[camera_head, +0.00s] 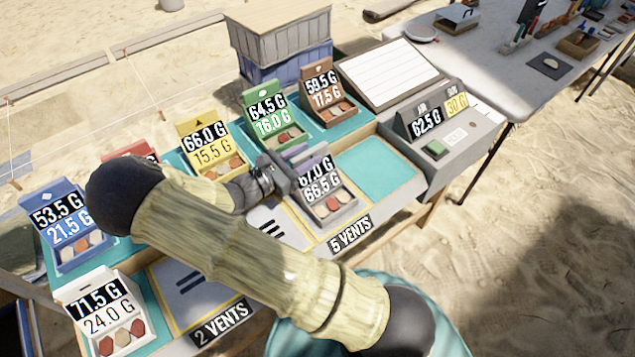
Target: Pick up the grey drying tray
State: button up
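The grey drying tray (338,205) stands upright on the table by the "5 VENTS" label, with several small reddish and pale pieces in its front. Its back panel carries a black label reading about 67.0 G and a white one reading 66.5 G; the top label is partly covered. My gripper (283,183) is at the left edge of the tray's back panel, very close to or touching it. The fingers are small and partly hidden, so I cannot tell whether they are closed on the panel. My arm crosses the table from the lower right.
Blue (68,254), white (122,343), yellow (238,171), green (291,138) and brown (349,115) trays stand around it; a red one (130,151) is mostly behind my arm. A grey console (461,154) is at right. The teal panel (375,168) beside the grey tray is bare.

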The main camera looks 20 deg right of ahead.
grip_shut()
dwell(0.3)
notch_tip(320, 180, up, 10)
jog(key=shift+r+p, duration=0.1)
jog(key=shift+p, duration=0.35)
dwell(0.5)
